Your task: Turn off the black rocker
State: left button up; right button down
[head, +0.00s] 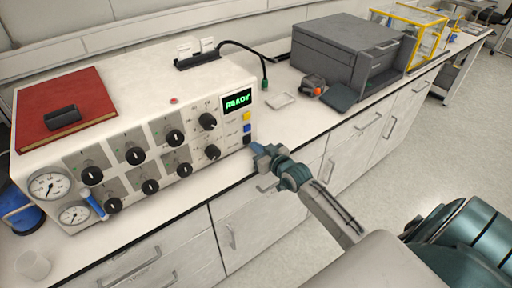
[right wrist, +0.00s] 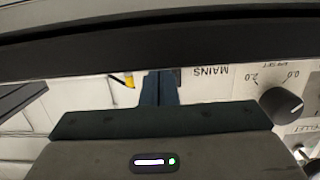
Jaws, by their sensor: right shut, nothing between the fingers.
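The black rocker (head: 247,139) is the lowest of three coloured rockers at the right end of the white reactor unit's front panel (head: 225,150). My right gripper (head: 256,148) is shut and empty, with its tips just below and in front of this rocker. In the right wrist view, the shut fingers (right wrist: 160,86) point at the panel beside the upside-down MAINS label (right wrist: 210,71). The fingers largely hide the rocker there, and I cannot tell whether they touch it. The display (head: 237,100) reads READY in green. My left gripper is out of view.
A yellow rocker (head: 246,116) and a blue rocker (head: 247,128) sit above the black one. Black knobs (head: 212,152) are to the left.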

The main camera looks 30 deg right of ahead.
jog(key=shift+w, duration=0.25)
